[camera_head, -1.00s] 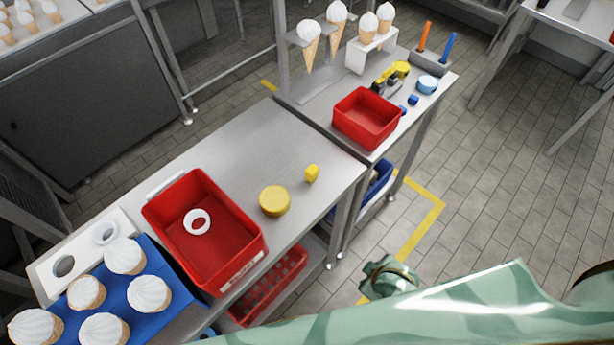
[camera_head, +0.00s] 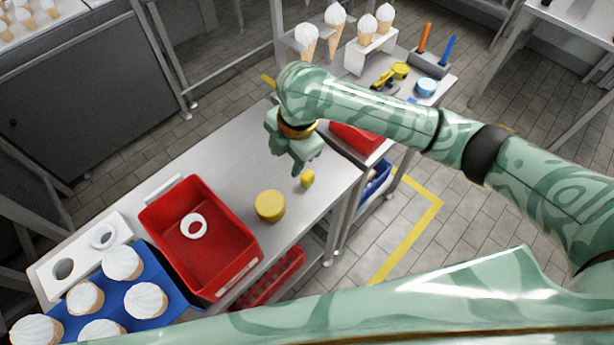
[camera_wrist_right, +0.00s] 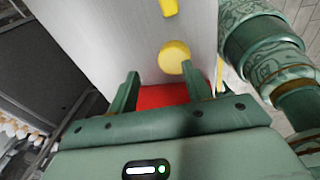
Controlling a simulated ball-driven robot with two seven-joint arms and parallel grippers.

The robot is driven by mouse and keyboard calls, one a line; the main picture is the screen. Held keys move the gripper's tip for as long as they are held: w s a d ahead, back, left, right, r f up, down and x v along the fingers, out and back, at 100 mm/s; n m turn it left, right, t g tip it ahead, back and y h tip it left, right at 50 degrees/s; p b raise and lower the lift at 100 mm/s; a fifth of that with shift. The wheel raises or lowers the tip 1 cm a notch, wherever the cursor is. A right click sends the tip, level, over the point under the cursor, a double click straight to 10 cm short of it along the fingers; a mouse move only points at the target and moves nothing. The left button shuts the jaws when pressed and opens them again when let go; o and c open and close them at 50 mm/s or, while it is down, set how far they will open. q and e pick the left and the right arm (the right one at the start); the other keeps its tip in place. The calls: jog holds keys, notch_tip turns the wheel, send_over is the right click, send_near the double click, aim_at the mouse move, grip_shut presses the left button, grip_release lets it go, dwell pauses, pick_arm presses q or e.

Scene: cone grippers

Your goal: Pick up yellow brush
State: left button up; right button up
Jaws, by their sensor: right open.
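A small yellow piece (camera_head: 307,179), which I take to be the yellow brush, stands on the steel table (camera_head: 235,150) near its right edge. It shows as a longer yellow shape at the top of the right wrist view (camera_wrist_right: 169,7). A round yellow lid-like disc (camera_head: 270,206) lies beside it and also shows in the right wrist view (camera_wrist_right: 174,57). My right gripper (camera_head: 299,168) points down over the table, just above and behind the small yellow piece. Its fingers (camera_wrist_right: 160,76) are apart with nothing between them. My left gripper is out of view.
A red bin (camera_head: 180,262) with a white ring (camera_head: 193,227) stands left of the disc. Ice-cream cones on a blue holder (camera_head: 165,278) are at lower left. A second red bin (camera_head: 352,139), partly hidden by my arm, and yellow-black tools (camera_head: 385,80) are on the far table.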

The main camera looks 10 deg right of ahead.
notch_tip(320, 180, up, 4)
jog(key=n+h, duration=0.2)
send_over(308, 174)
jog(key=shift+g, duration=0.5)
jog(key=f+b, duration=0.1)
jog(key=f, duration=0.2)
jog(key=f+b, duration=0.1)
jog(key=f, duration=0.3)
jog(key=f+b, duration=0.1)
jog(key=f, duration=0.2)
jog(key=shift+w+d+f+b, duration=0.15)
jog(key=shift+w+f+b, duration=0.15)
jog(key=shift+b, duration=0.1)
jog(key=f, duration=0.1)
jog(key=f+b, duration=0.1)
jog(key=f, duration=0.1)
jog(key=f+b, duration=0.1)
jog(key=f, duration=0.1)
jog(key=shift+s+a+f, duration=0.25)
jog(key=shift+s, duration=0.1)
jog(key=shift+r, duration=0.1)
jog(key=c, duration=1.1)
